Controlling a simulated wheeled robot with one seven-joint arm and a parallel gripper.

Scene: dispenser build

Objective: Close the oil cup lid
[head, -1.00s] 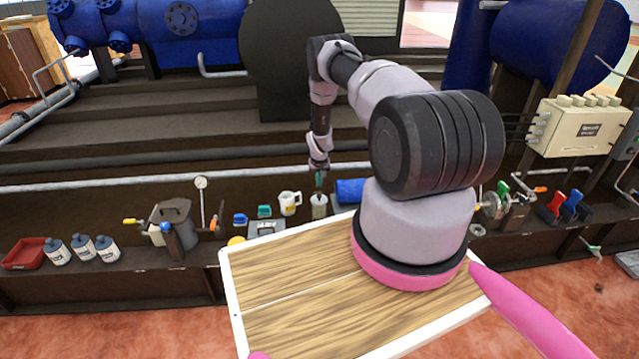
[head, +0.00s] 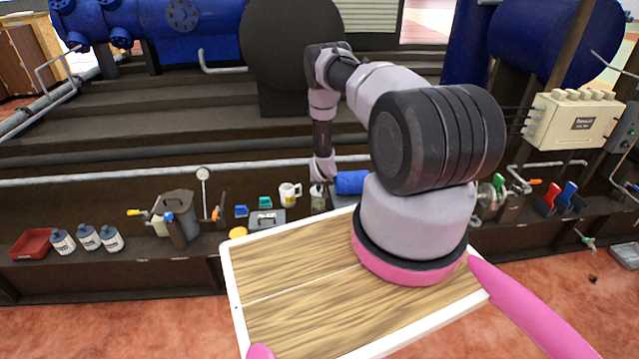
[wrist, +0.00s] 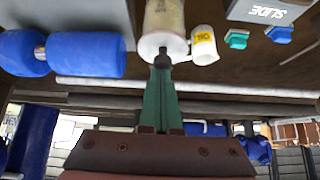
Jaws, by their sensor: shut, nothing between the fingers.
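The oil cup appears to be the small pale cylinder (head: 318,202) on the dark bench. In the wrist view it is a beige cylinder (wrist: 165,18) with a white round rim or lid (wrist: 163,46) at the end towards my fingers. I cannot tell how far open the lid is. My gripper (head: 319,183) is right above the cup in the head view. In the wrist view my green fingers (wrist: 161,68) are together and empty, their tips at a small dark part by the white rim. Whether they touch it is unclear.
A white mug with a yellow label (head: 289,194) stands close left of the cup; a blue roll (head: 352,182) lies close right. A grey box (head: 267,219) and small blue (head: 241,211) and teal (head: 264,202) pieces are further left. A pipe (head: 150,176) runs behind.

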